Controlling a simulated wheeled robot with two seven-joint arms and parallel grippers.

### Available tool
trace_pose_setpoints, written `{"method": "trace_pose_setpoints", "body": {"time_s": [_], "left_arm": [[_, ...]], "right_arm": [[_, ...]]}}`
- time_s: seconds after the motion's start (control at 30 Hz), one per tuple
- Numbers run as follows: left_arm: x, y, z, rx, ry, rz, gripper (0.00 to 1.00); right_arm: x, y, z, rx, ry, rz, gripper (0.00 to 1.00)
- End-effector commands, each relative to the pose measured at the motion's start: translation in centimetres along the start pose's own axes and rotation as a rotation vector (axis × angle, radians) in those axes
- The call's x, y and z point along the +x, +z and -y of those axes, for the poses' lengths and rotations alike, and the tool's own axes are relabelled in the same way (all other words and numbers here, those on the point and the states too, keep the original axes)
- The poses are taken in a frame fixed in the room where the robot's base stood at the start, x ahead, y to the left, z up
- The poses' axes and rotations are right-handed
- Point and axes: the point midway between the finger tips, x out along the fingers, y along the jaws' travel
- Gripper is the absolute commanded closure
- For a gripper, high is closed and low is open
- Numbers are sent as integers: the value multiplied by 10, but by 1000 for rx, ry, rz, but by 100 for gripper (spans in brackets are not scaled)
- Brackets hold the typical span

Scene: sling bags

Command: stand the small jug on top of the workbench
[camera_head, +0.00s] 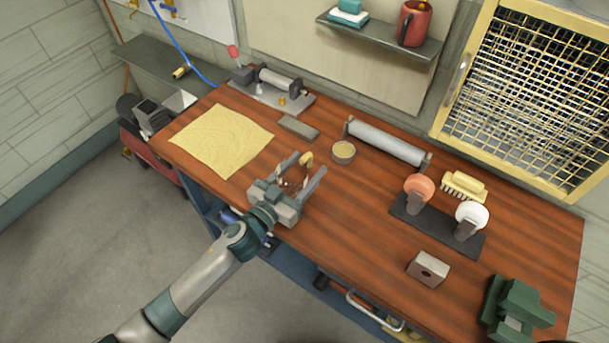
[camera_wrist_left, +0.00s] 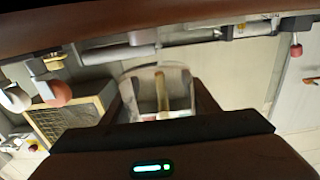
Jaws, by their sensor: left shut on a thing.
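My left gripper (camera_head: 296,174) is over the front edge of the workbench (camera_head: 345,215), left of the middle in the head view. It is shut on the small jug, which looks pale and see-through with a tan handle (camera_head: 306,159). The fingers hide much of the jug in the head view. In the left wrist view the jug (camera_wrist_left: 178,88) shows between the dark fingers, its tan handle upright in the picture. I cannot tell whether the jug's base touches the bench. The workbench has a brown wooden top. My right gripper is not in view.
A yellow cloth (camera_head: 222,138) lies left of my gripper. A round tin (camera_head: 343,152), a grey block (camera_head: 299,127) and a grey roller (camera_head: 386,142) lie behind it. A dark stand (camera_head: 438,226) is at right. Bare wood lies between gripper and stand.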

Motion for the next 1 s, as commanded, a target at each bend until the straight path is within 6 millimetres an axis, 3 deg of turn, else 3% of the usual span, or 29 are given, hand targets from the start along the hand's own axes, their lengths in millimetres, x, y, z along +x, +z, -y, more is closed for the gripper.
{"method": "trace_pose_setpoints", "body": {"time_s": [0.23,0.73,0.77,0.8,1.0], "left_arm": [[0,29,-1,-3,-1,1,73],[0,37,-1,-1,0,1,73],[0,35,-1,-1,0,1,39],[0,35,-1,-1,0,1,29],[0,35,-1,0,0,1,27]], "right_arm": [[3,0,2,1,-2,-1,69],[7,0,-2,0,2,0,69],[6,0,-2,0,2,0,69],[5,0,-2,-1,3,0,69],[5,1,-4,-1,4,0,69]]}}
